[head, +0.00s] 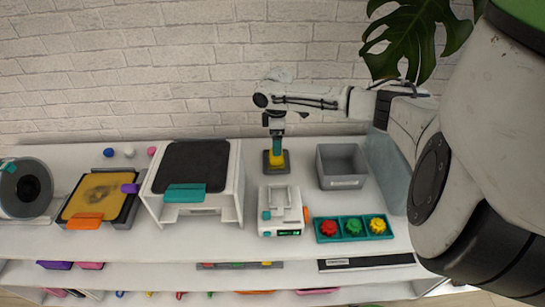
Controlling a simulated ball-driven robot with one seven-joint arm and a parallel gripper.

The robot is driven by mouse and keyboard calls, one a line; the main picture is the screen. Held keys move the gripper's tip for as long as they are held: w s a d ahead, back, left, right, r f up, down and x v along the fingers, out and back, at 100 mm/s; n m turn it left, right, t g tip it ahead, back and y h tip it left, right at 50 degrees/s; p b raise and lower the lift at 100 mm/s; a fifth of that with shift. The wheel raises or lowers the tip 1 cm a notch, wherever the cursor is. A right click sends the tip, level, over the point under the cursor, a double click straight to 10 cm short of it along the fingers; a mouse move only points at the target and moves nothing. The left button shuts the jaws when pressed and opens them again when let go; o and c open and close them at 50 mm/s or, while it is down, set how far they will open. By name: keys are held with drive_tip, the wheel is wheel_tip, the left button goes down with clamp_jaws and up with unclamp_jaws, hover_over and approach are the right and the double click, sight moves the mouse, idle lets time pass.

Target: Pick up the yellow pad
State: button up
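A small yellow piece (277,160), which looks like the yellow pad, stands on a dark square base (268,168) at the back middle of the white table. My arm reaches in from the right, and my gripper (276,149) points down right at the top of the yellow piece. The fingers are too small to tell whether they are open or closed on it, or only above it. A flat yellow-orange plate (95,195) with a dark smudge lies in a dark tray at the left.
A grey bin (342,167) stands right of the yellow piece. A white device (282,211) and a teal tray (325,240) with red, green and yellow knobs are in front. A white box with a black top (195,168) stands left. Lower shelves hold small items.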

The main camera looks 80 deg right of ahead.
wheel_tip(320, 180, down, 2)
drive_tip(key=shift+w+f, duration=0.1)
drive_tip(key=shift+w, duration=0.05)
drive_tip(key=shift+d+f+p, duration=0.1)
drive_tip(key=shift+f+p, duration=0.35)
drive_tip(key=shift+f, duration=2.25)
drive_tip(key=c, duration=0.8)
drive_tip(key=shift+r, duration=0.55)
drive_tip(key=shift+s+a+r+b, duration=0.35)
drive_tip(key=shift+s+a+r, duration=0.6)
drive_tip(key=shift+a+r, duration=1.15)
drive_tip(key=shift+s+a+r+b, duration=0.4)
drive_tip(key=shift+s+a+r, duration=0.5)
drive_tip(key=shift+a+r, duration=1.15)
drive_tip(key=shift+s+a+r+b, duration=0.35)
drive_tip(key=shift+s+a+r, duration=0.6)
drive_tip(key=shift+a+r, duration=1.15)
